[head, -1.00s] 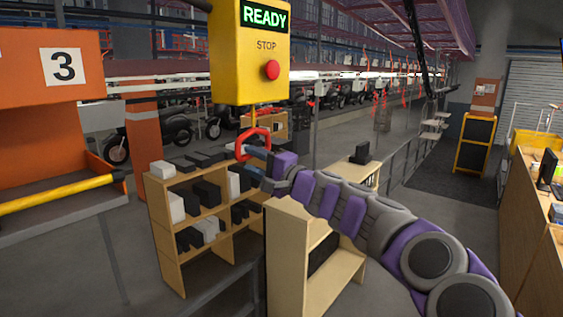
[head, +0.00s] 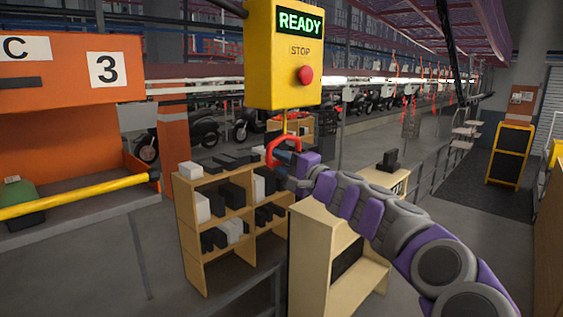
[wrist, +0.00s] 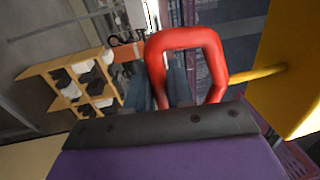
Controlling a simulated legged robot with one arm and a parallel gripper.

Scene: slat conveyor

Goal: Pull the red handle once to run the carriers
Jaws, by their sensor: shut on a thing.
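The red handle (head: 283,146) is a loop hanging on a yellow rod below the yellow control box (head: 284,75). The box shows a green "READY" display, the word "STOP" and a red button (head: 305,75). My gripper (head: 286,160) is at the handle, shut on its lower part. In the wrist view the red handle (wrist: 186,42) loops around the fingers of my gripper (wrist: 168,82), and its yellow rod (wrist: 258,75) runs right to the box. The fingertips are partly hidden by the handle. No carriers can be made out clearly.
An orange station marked 3 (head: 70,60) with a yellow bar (head: 75,196) stands at the left, with a dark green item (head: 20,205) on it. Wooden shelves (head: 185,240) with black and white boxes stand below the handle. Motorcycles (head: 200,135) line the back. Railings run at the right.

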